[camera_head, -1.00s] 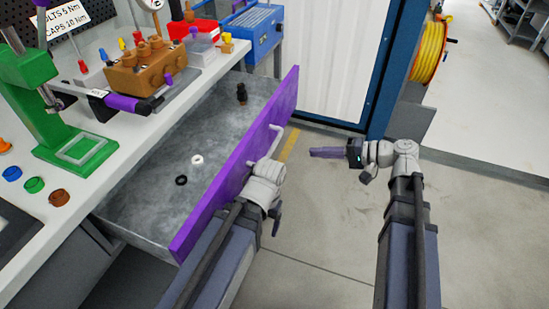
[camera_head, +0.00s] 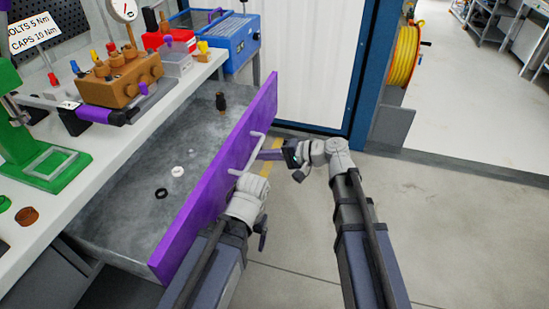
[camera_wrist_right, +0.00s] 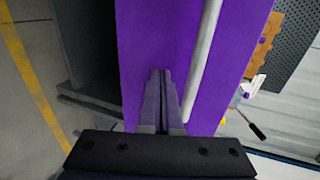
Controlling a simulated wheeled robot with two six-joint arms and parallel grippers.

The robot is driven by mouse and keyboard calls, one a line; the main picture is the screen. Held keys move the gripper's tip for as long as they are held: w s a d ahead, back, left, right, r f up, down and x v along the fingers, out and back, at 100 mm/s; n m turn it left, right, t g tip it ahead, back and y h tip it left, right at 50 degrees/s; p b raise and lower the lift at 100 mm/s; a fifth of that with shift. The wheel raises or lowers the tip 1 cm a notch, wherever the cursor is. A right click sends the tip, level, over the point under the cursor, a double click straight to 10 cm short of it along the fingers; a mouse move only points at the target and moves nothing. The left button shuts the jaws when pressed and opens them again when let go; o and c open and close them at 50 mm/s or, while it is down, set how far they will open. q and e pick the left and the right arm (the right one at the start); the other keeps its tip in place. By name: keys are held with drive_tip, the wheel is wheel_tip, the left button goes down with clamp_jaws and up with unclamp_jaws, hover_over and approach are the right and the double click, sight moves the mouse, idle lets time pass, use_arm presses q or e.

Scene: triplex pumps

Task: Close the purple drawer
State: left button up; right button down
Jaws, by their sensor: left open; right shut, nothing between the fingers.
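The purple drawer (camera_head: 195,213) stands pulled out from under the workbench, its grey tray open to view. A pale bar handle (camera_head: 256,146) runs along its front; it also shows in the right wrist view (camera_wrist_right: 202,65). My left gripper (camera_head: 238,174) is open at the lower end of the handle; its fingers are mostly hidden. My right gripper (camera_head: 263,155) is shut and empty, its tips at the drawer front beside the handle. In the right wrist view its shut fingers (camera_wrist_right: 161,75) point at the purple panel; whether they touch it is unclear.
A white ring (camera_head: 178,171), a black ring (camera_head: 161,193) and a dark fitting (camera_head: 221,101) lie in the drawer. The bench (camera_head: 50,225) holds a brown pump block (camera_head: 120,78) and a green press (camera_head: 45,170). The floor to the right is clear.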

drive_tip(key=shift+w+a, duration=0.2)
drive_tip(key=shift+a, duration=0.35)
